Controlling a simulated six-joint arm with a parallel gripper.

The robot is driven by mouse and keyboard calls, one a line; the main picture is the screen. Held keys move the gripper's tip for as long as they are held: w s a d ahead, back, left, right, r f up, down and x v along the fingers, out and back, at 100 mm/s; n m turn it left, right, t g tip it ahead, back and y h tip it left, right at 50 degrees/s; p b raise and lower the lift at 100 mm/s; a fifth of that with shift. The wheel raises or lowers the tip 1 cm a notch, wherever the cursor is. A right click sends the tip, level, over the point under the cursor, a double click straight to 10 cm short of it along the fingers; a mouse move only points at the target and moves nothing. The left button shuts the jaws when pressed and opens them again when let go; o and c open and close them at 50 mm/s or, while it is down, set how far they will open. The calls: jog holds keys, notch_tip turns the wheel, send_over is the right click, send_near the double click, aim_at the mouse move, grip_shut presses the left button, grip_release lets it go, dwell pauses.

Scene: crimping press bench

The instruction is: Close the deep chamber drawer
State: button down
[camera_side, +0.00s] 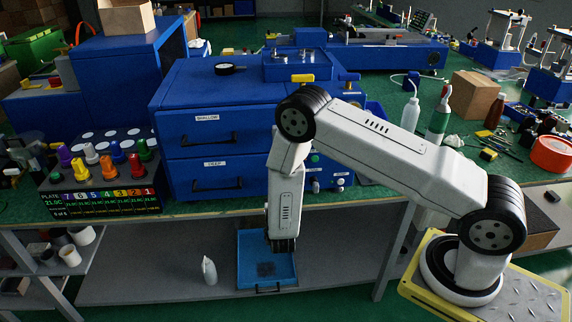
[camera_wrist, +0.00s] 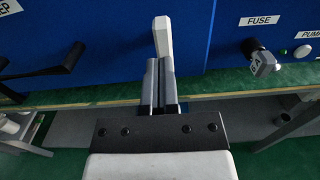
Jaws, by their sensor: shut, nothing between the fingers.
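The deep chamber drawer (camera_side: 242,168) is the lower blue front on the cabinet, labelled DEEP, with a dark bar handle (camera_side: 218,184). In the side view it looks nearly flush; I cannot tell whether a small gap remains. In the wrist view part of its handle (camera_wrist: 45,76) shows at left. My gripper (camera_side: 283,247) is shut and empty. It hangs down in front of the bench edge, below and to the right of the drawer's handle. In the wrist view its fingers (camera_wrist: 160,75) are together, with the blue front beyond. My forearm hides the drawer's right end.
The shallow drawer (camera_side: 190,137) is above, shut. A blue tray (camera_side: 252,247) and a white bottle (camera_side: 209,270) are on the lower shelf. A rack of coloured knobs (camera_side: 100,200) stands left of the cabinet. The FUSE panel knob (camera_wrist: 260,55) is right of my fingers.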

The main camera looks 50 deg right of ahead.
jog(key=shift+s+a, duration=0.15)
jog(key=v, duration=1.3)
jog(key=shift+s+a, duration=0.25)
jog(key=s+d+r+m+g+y, duration=0.3)
jog(key=s+d+r+m+g, duration=0.35)
jog(key=s+m+g, duration=0.6)
jog(key=w+a+r+m+t+y, duration=0.2)
jog(key=r+m+y, duration=0.5)
jog(key=m, duration=0.7)
jog(key=w+a+y, duration=0.1)
jog(key=a+y, duration=0.1)
jog(key=shift+y, duration=0.4)
